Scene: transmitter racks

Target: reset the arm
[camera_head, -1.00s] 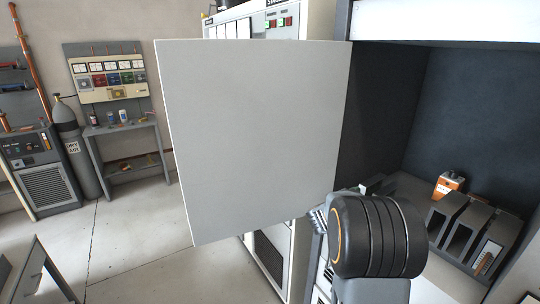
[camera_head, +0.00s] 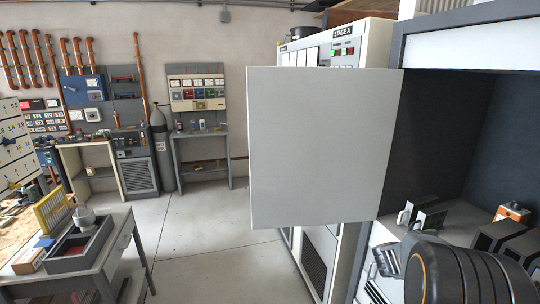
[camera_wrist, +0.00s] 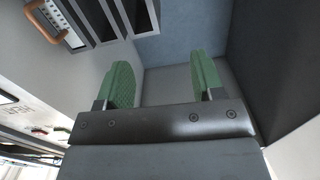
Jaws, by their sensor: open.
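My gripper shows in the wrist view (camera_wrist: 163,85) with its two green ridged finger pads wide apart. Nothing is between them. Behind them are the grey floor and walls of the open cabinet compartment. In the head view, my dark arm joint is at the lower right, in front of the compartment, and the fingertips cannot be made out clearly there.
A grey cabinet door (camera_head: 322,148) stands open left of the compartment (camera_head: 440,130). Inside are dark slotted holders (camera_head: 490,236) and an orange-and-silver box (camera_head: 513,213). A table (camera_head: 95,258) with a tray stands at left. The floor (camera_head: 210,225) between is clear.

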